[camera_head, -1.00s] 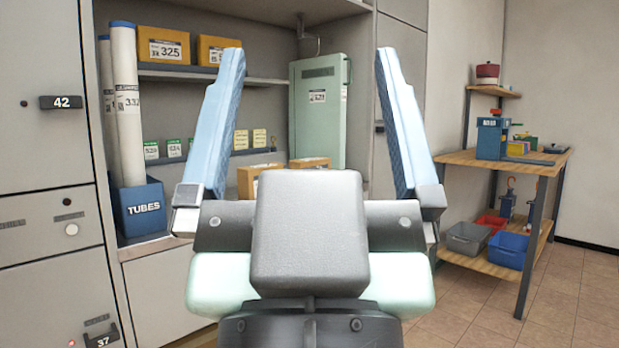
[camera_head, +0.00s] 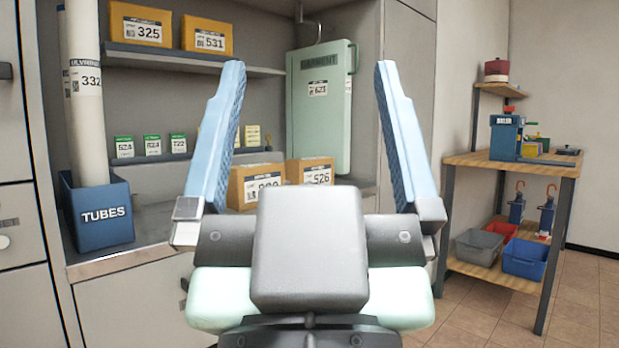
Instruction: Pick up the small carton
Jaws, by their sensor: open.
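My gripper (camera_head: 308,70) is open and empty, its two blue fingers raised in front of the alcove. I cannot tell which is the small carton.
Orange cartons 325 (camera_head: 142,32) and 531 (camera_head: 207,38) sit on the upper shelf (camera_head: 195,65). A blue TUBES bin (camera_head: 97,212) holds a tall white tube (camera_head: 85,95) at left. A green garment case (camera_head: 322,110) hangs behind. A wooden workbench (camera_head: 510,163) stands right, with open floor nearby.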

